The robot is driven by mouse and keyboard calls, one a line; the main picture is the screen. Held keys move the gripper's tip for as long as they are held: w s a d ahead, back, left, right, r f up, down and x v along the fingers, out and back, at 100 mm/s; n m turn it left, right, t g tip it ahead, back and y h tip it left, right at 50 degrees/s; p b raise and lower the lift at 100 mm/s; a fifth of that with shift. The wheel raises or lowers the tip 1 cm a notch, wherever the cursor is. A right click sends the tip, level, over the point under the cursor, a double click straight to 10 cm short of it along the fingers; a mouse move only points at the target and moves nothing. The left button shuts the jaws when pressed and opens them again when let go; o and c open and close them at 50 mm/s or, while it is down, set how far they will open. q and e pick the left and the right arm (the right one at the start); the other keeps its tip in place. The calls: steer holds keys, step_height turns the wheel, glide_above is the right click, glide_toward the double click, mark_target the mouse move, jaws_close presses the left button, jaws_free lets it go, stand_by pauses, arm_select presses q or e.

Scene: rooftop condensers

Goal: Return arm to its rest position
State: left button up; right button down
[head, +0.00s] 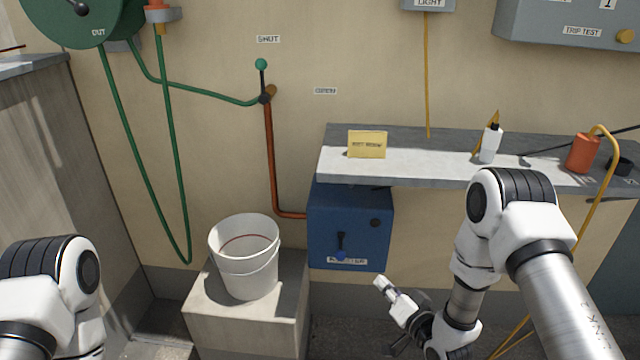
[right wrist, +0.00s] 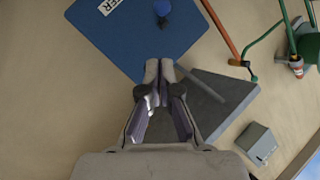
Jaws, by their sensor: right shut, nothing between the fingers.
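My right arm (head: 540,250) comes in from the lower right and bends down in front of the wall, below the shelf. Its gripper (head: 384,286) is low, just right of and below the blue box (head: 350,225) in the picture. In the right wrist view the gripper (right wrist: 160,72) has its fingertips together with nothing between them, in front of the blue box (right wrist: 135,30). My left arm (head: 50,290) shows only as a bent joint at the lower left; its gripper is out of view.
A grey shelf (head: 335,160) holds a yellow sign (head: 367,144), a white bottle (head: 489,143) and an orange can (head: 582,153). A white bucket (head: 244,255) stands on a concrete block (head: 225,312). A green-handled valve (head: 262,75) tops the orange pipe (head: 270,160). A yellow cable (head: 592,205) hangs near my right arm.

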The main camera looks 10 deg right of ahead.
steer(key=s+a+f+n+g+h, duration=0.1)
steer(key=s+a+f+g+h, duration=0.15)
steer(key=s+f+g, duration=0.85)
steer(key=s+d+f+n+g+h, duration=0.1)
steer(key=s+f+g, duration=0.15)
steer(key=s, duration=0.85)
steer(key=s+d+f+n+g+h, duration=0.1)
steer(key=s+d+f+n+g, duration=0.15)
steer(key=s, duration=0.95)
step_height(320, 180, up, 14)
steer(key=a+p, duration=0.1)
steer(key=p, duration=1.3)
steer(key=shift+p, duration=0.4)
steer(key=shift+y, duration=0.25)
